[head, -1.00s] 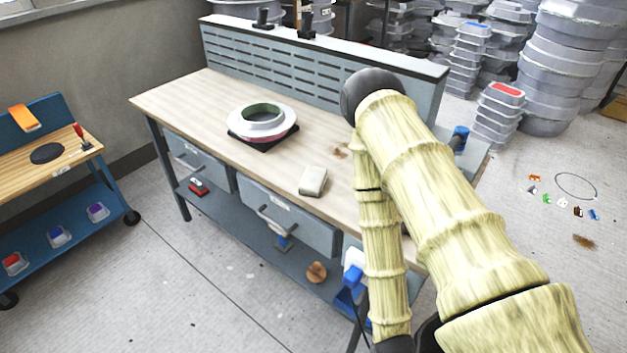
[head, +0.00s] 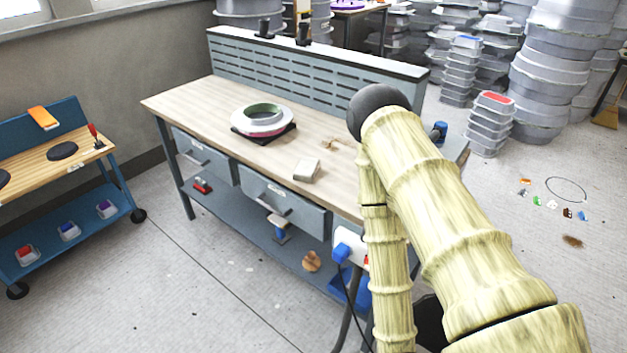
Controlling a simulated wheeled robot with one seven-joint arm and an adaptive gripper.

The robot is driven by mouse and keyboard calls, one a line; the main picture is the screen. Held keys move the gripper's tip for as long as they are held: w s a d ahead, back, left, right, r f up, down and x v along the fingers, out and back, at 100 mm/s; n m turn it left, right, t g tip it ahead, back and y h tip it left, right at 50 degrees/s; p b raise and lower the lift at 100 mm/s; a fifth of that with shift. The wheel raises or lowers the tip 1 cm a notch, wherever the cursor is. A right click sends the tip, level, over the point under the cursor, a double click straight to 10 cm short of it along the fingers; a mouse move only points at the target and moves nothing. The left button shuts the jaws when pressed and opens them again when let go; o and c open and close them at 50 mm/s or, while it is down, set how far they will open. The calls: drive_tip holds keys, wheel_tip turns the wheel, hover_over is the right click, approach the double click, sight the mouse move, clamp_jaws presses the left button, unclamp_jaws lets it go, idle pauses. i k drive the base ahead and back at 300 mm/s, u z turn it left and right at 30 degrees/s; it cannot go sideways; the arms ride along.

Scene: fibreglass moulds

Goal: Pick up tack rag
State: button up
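A small pale beige folded pad (head: 306,169), which looks like the tack rag, lies flat on the wooden top of the workbench (head: 205,101), near its front edge. An orange flat piece (head: 42,117) rests against the blue back panel of the cart at the left; I cannot tell whether it is cloth. My arm, with yellowish ribbed links and a black joint, rises at the right and covers the right end of the bench. My gripper is not in view. Nothing touches the pad.
A white ring-shaped mould (head: 262,118) sits on a dark base behind the pad. A slotted back panel (head: 310,72) closes the bench's far side. A blue cart (head: 95,205) stands left. Stacked grey tubs (head: 545,75) fill the back right. The floor before the bench is clear.

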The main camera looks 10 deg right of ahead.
sight(307, 169)
drive_tip(key=u, duration=1.55)
drive_tip(key=i, duration=1.15)
drive_tip(key=z, duration=2.1)
